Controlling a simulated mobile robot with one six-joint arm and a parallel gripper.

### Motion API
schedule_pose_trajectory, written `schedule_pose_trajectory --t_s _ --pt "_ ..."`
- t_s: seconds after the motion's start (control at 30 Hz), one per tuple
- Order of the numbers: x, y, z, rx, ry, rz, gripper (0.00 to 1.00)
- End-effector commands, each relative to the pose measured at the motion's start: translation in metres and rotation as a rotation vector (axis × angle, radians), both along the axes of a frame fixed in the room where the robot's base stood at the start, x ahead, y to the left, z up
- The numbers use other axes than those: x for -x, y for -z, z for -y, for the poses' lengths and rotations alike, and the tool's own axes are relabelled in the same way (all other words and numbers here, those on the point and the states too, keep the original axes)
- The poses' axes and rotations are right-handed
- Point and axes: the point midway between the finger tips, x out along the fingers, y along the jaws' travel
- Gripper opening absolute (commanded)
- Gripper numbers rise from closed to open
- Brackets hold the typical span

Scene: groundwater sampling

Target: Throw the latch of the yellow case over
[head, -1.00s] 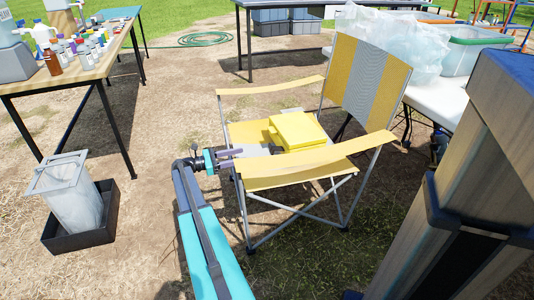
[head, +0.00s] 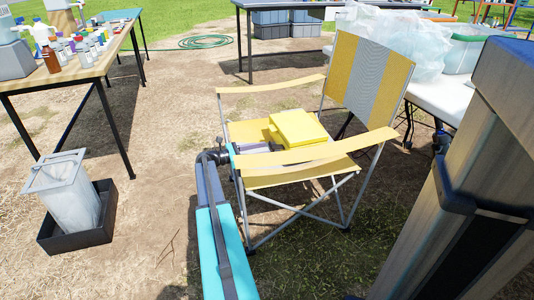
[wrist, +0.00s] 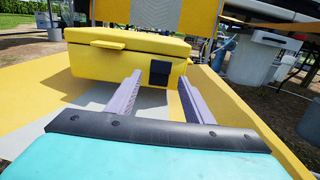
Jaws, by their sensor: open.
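The yellow case (head: 297,128) lies closed on the seat of a yellow and grey folding chair (head: 360,85). In the wrist view the case (wrist: 120,62) shows its front side, with a dark latch (wrist: 160,73) toward its right end. My gripper (wrist: 158,90) is open and empty, its two purple fingers pointing at the case front around the latch's line. The fingers look short of the latch, apart from it.
The chair's near armrest (head: 315,153) runs close beside my arm. A white table (head: 440,97) with bags and tubs stands behind the chair at the right.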

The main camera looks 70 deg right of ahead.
Motion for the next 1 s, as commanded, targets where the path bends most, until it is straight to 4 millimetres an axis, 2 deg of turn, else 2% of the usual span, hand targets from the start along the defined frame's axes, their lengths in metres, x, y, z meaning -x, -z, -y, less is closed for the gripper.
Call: schedule_pose_trajectory --t_s 0.23,0.67,0.9,0.93,0.97,1.0 --pt "0.021 0.002 0.017 0.000 0.001 0.000 0.47" --pt "0.026 0.000 0.021 0.000 -0.001 0.000 0.47" --pt "0.026 0.000 0.021 0.000 0.000 0.000 0.08" --pt "0.026 0.000 0.021 0.000 0.000 0.000 0.06" --pt "0.027 -0.001 0.005 -0.001 -0.003 -0.001 0.06" --pt "0.026 0.000 0.013 0.000 0.000 0.000 0.06"
